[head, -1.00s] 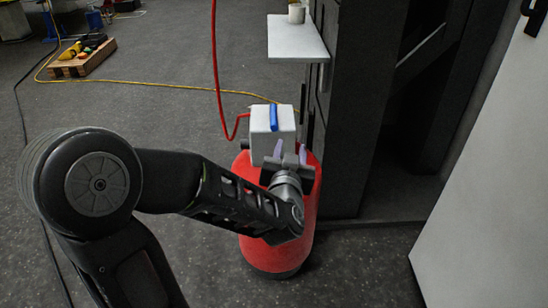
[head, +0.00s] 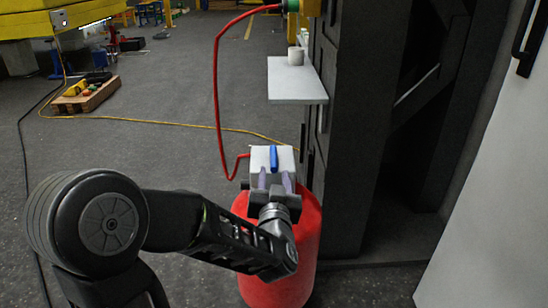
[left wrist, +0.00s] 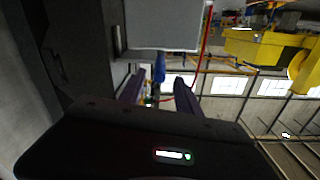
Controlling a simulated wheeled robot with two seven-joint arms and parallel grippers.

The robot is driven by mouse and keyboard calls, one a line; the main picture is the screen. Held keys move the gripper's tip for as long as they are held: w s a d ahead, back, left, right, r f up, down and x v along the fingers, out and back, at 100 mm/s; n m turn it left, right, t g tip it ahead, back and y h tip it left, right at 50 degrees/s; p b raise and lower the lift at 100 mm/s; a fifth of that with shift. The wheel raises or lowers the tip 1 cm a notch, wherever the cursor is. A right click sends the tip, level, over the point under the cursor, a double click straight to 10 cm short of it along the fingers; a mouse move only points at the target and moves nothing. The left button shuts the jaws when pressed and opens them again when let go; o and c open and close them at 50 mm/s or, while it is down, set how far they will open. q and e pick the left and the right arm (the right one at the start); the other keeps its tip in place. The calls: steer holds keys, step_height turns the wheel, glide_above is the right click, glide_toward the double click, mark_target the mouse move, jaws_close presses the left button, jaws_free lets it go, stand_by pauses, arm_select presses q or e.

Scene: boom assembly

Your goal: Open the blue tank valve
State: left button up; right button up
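The blue valve handle (head: 274,157) sits on top of a pale grey box (head: 259,160) above a red tank (head: 308,225). My left gripper (head: 275,181) is open in front of the box, with its two purple fingers apart. The handle lies just beyond the fingertips and in line with the space between them. In the left wrist view, the blue handle (left wrist: 159,68) shows between and ahead of the open fingers of my left gripper (left wrist: 160,84). The fingers do not visibly grip it. My right gripper is not in view.
A red hose (head: 217,90) runs from the box up to a wall unit. A pale shelf (head: 296,84) with a cup (head: 296,56) juts out behind the tank. A dark cabinet (head: 352,130) stands close on the right. The floor on the left is open around a yellow cable (head: 150,121).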

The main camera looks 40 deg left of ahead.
mark_target(274, 159)
arm_select(q)
steer(key=b+x, duration=0.1)
steer(key=x, duration=0.3)
steer(key=shift+w+f+b, duration=0.1)
steer(key=shift+b, duration=0.2)
steer(key=shift+w+a, duration=0.45)
steer(key=shift+w, duration=0.05)
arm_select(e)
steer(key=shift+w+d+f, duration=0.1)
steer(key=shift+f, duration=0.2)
arm_select(q)
jaws_close()
stand_by(0.4)
